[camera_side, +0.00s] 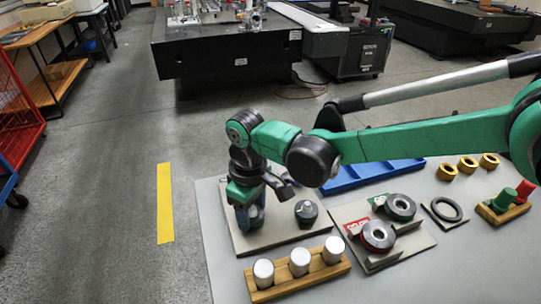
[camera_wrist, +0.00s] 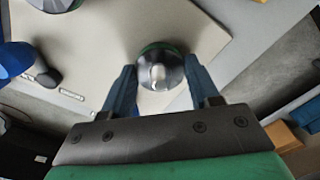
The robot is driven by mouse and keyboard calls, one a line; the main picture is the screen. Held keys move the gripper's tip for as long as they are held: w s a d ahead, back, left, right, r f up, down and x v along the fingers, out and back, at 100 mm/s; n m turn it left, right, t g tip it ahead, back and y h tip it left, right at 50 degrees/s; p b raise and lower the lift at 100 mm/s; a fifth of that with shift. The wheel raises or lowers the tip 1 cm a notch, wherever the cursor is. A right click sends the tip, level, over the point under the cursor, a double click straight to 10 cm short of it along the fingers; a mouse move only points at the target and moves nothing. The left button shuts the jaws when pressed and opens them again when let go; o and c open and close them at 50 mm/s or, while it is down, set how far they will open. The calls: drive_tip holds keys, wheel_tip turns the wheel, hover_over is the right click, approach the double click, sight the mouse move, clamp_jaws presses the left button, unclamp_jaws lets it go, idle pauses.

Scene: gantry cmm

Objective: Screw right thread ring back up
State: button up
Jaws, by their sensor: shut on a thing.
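My gripper (camera_wrist: 160,88) has its two blue fingers on opposite sides of a round dark thread ring (camera_wrist: 161,70) with a green edge and a pale post end in its middle. It is shut on this ring. In the side view my gripper (camera_side: 250,215) points down over the left part of a light grey plate (camera_side: 283,236), and hides most of the held ring there. A second dark round piece with a pale top (camera_side: 306,211) stands to the right on the same plate. Its edge shows at the top left of the wrist view (camera_wrist: 55,3).
A wooden block (camera_side: 284,287) with several white-topped cylinders stands in front of the plate. A holder with red (camera_side: 378,237) and green (camera_side: 400,207) marked rings is to the right. A blue tray (camera_side: 372,173) lies behind. A flat black ring (camera_side: 447,209) is farther right.

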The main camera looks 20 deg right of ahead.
drive_tip(key=n, duration=0.3)
drive_tip(key=shift+n, duration=2.2)
drive_tip(key=o, duration=1.3)
drive_tip(key=shift+c, duration=0.2)
drive_tip(key=shift+r, duration=2.75)
